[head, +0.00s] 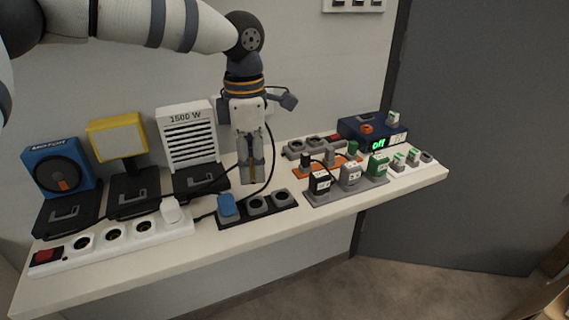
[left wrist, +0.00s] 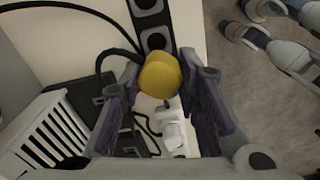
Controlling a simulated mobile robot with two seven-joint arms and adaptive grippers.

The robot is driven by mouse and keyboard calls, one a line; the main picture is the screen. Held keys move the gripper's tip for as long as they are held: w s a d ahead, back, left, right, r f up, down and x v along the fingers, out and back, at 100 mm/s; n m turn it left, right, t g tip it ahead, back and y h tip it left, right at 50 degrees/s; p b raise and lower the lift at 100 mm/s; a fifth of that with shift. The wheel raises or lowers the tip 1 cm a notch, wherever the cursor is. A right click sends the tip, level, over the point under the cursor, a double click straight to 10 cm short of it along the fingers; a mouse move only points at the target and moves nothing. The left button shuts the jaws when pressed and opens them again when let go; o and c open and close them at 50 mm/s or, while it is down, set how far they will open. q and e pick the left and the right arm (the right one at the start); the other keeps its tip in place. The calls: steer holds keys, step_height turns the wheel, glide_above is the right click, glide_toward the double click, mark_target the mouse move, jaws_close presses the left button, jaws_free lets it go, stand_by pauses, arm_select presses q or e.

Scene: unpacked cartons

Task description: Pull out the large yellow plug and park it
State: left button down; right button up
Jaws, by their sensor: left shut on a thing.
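My left gripper (head: 252,178) points down over the shelf, between the white heater and the dark socket strip. It is shut on the yellow plug (left wrist: 158,76), which shows between the fingers in the left wrist view. In the head view only a thin yellow streak shows between the fingers. The plug appears to be above the shelf, clear of the sockets. The dark socket strip (head: 240,213) holds a blue plug (head: 227,205) at its left end and has two empty sockets. My right gripper is not in view.
A white strip (head: 65,267) with a red switch and white plug (head: 172,212) lies front left. A blue device, a yellow lamp (head: 117,132) and the heater (head: 187,135) stand behind. Grey holders with black, grey and green plugs (head: 378,164) fill the right. Black cables cross the shelf.

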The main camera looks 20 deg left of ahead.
arm_select(q)
steer(key=shift+w+f, duration=0.15)
steer(key=shift+w, duration=0.15)
steer(key=shift+f, duration=0.25)
steer(key=shift+f+b, duration=0.8)
steer(key=shift+f, duration=1.75)
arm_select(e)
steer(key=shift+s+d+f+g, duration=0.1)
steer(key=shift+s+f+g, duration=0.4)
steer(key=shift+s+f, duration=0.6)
arm_select(q)
steer(key=shift+r, duration=0.1)
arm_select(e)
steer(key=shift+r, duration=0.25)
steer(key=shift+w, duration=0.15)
arm_select(q)
steer(key=shift+p, duration=0.35)
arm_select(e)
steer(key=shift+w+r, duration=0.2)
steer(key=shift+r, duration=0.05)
arm_select(q)
steer(key=shift+f, duration=0.5)
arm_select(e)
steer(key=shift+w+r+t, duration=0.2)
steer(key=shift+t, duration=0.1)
